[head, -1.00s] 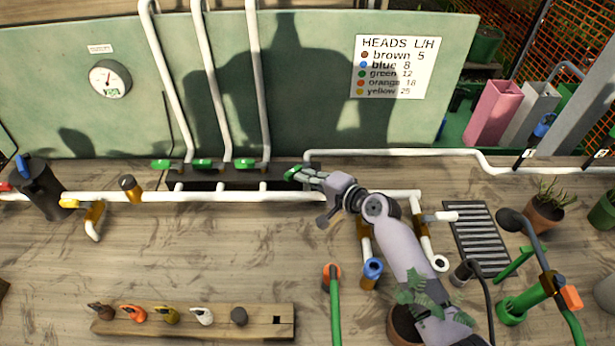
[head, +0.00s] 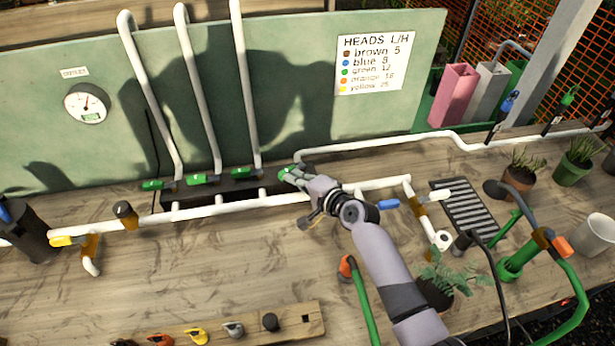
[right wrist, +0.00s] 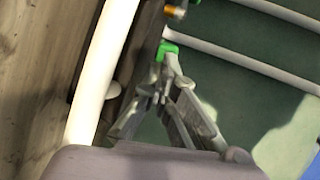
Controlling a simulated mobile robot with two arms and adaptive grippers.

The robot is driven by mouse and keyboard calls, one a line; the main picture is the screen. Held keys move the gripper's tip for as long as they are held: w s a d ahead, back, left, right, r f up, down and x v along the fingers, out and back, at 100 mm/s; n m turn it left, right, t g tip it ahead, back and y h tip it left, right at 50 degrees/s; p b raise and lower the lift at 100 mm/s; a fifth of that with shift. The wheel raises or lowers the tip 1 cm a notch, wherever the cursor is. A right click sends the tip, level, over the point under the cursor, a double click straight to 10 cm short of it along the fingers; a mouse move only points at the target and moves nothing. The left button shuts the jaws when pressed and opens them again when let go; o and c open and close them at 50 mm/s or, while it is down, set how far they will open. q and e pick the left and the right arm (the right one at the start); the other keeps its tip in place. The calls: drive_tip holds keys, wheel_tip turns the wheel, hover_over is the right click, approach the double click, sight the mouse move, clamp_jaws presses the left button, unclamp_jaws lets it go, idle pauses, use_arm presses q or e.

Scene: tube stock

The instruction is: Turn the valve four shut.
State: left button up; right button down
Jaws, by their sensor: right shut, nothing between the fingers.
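Several green-handled valves sit in a row on the dark manifold (head: 215,190) at the foot of the green board. The first (head: 152,184), second (head: 197,179) and third (head: 246,173) handles lie crosswise to their white riser pipes. The fourth green handle (head: 285,171), at the right end, is partly covered by my right gripper (head: 297,177). In the right wrist view my fingers (right wrist: 166,80) are shut and empty, with a green handle (right wrist: 167,49) just beyond their tips. I cannot tell whether they touch it, or the fourth handle's exact angle. My left gripper is out of view.
A long white pipe (head: 215,210) runs in front of the manifold. A blue handle (head: 388,204), a drain grate (head: 465,210) and potted plants (head: 520,175) are on the right. A wooden block (head: 255,325) with coloured heads lies in front. Bare bench lies between.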

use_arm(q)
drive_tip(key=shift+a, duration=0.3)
use_arm(e)
drive_tip(key=shift+w+a, duration=0.5)
drive_tip(key=shift+a, duration=0.3)
drive_tip(key=shift+r, duration=0.1)
